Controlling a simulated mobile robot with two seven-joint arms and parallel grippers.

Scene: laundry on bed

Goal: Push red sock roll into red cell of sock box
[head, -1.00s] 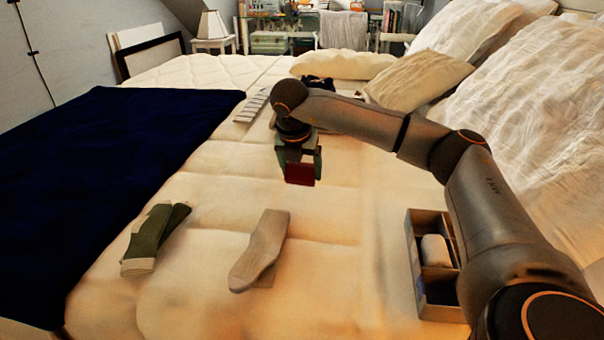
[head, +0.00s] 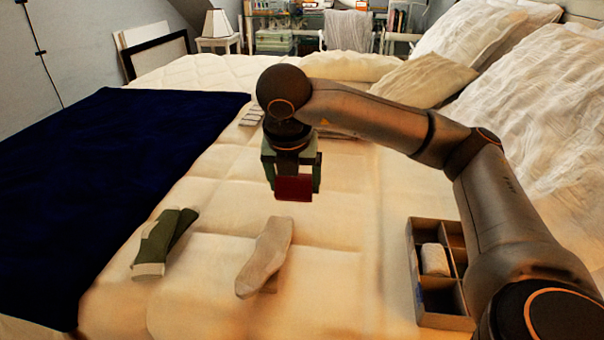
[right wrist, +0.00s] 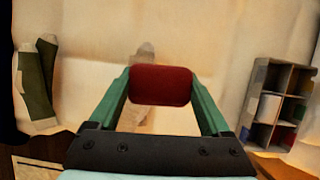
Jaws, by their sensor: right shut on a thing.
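The red sock roll (head: 294,188) is held between the fingers of my right gripper (head: 292,178), above the middle of the bed. In the right wrist view the roll (right wrist: 161,85) sits between the two green fingertips. The sock box (head: 415,262) is a divided box lying on the bed at the lower right, partly hidden by my right arm. A white roll (head: 435,259) is in one of its cells. In the right wrist view the box (right wrist: 262,75) stands at the right, with white, blue and red showing in its cells. My left gripper is not in view.
A pale sock pair (head: 265,258) lies on the bed below the held roll. A green sock pair (head: 163,243) lies to its left. A dark blue blanket (head: 110,170) covers the left of the bed. Pillows (head: 540,100) lie at the right. Bare bed lies between the pale socks and the box.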

